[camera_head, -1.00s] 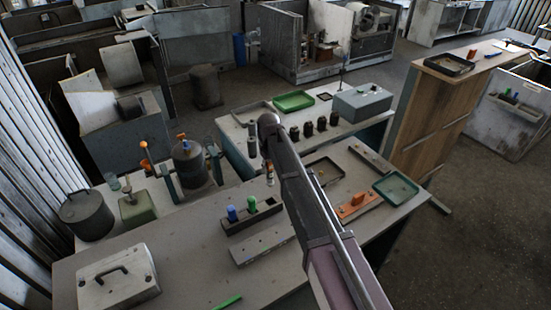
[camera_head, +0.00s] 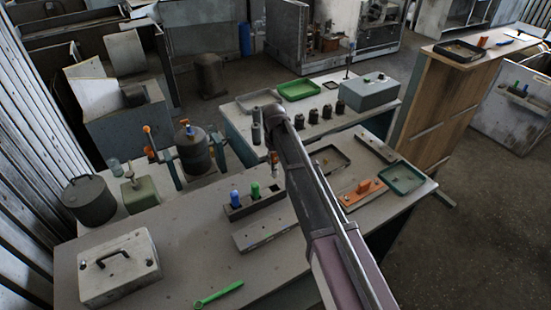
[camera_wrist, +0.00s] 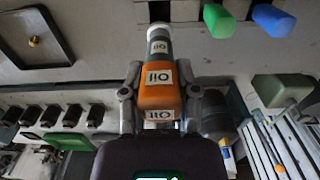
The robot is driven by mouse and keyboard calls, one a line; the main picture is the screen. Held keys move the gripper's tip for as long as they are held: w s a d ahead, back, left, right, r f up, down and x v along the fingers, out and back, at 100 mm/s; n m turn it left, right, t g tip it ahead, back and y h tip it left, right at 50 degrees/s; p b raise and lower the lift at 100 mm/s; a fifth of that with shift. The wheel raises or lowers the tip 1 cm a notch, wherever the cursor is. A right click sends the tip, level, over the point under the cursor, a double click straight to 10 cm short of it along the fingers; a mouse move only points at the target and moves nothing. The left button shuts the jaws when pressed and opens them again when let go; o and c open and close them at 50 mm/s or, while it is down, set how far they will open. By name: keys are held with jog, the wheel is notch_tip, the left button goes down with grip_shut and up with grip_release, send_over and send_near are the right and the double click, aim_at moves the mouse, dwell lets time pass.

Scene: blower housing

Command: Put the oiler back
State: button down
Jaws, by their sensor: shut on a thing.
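My gripper (camera_wrist: 160,95) is shut on the oiler (camera_wrist: 159,75), an orange bottle with "Oil" labels, a grey neck and a pale tip. Its two fingers press the sides of the orange body. In the head view the oiler (camera_head: 274,158) is small and partly hidden by my wrist, near the far edge of the front bench. A dark block (camera_head: 263,208) holding a blue bottle (camera_head: 236,198) and a green bottle (camera_head: 255,190) is just below it in that view. The same blue bottle (camera_wrist: 272,20) and green bottle (camera_wrist: 219,21) show top right in the wrist view.
A grey case (camera_head: 118,268) and a green wrench (camera_head: 218,294) lie on the front bench. A dark tray (camera_head: 345,168), an orange-handled tool (camera_head: 362,193) and a green tray (camera_head: 420,186) are at the right. A grey slotted plate (camera_head: 258,237) lies before the block. Bare bench surrounds the wrench.

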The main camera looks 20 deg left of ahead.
aim_at(274, 168)
jog(key=shift+f+b, duration=2.2)
jog(key=shift+f, duration=0.35)
jog(key=shift+f+b, duration=2.85)
jog(key=shift+c, duration=1.3)
grip_release()
jog(key=shift+o, duration=1.3)
jog(key=shift+r, duration=0.1)
jog(key=shift+r+p, duration=3.95)
jog(key=shift+p, duration=0.1)
